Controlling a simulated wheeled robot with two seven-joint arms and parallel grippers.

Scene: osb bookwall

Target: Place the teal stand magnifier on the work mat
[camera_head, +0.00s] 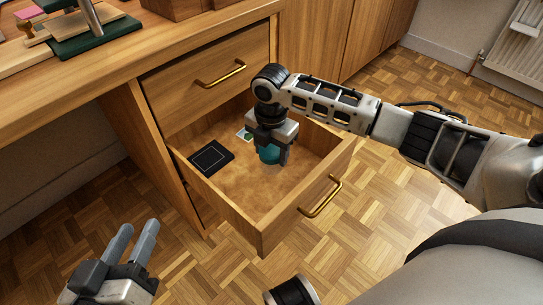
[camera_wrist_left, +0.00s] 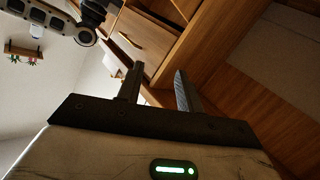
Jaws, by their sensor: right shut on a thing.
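The teal stand magnifier (camera_head: 268,154) is in the open drawer (camera_head: 240,190), low over or on its floor; I cannot tell whether it touches. My right gripper (camera_head: 271,150) reaches down from above and is shut on it, hiding its upper part. My left gripper (camera_head: 132,243) is open and empty, low in front of the desk at the left. Its two fingers also show apart in the left wrist view (camera_wrist_left: 158,85). I cannot make out a work mat for certain in either view.
A black square item (camera_head: 211,158) and a small white-and-green card (camera_head: 244,134) lie in the drawer. A closed drawer (camera_head: 210,75) sits above. On the desk top (camera_head: 150,35) stands a dark green base (camera_head: 97,41) with a metal post, beside wooden pieces.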

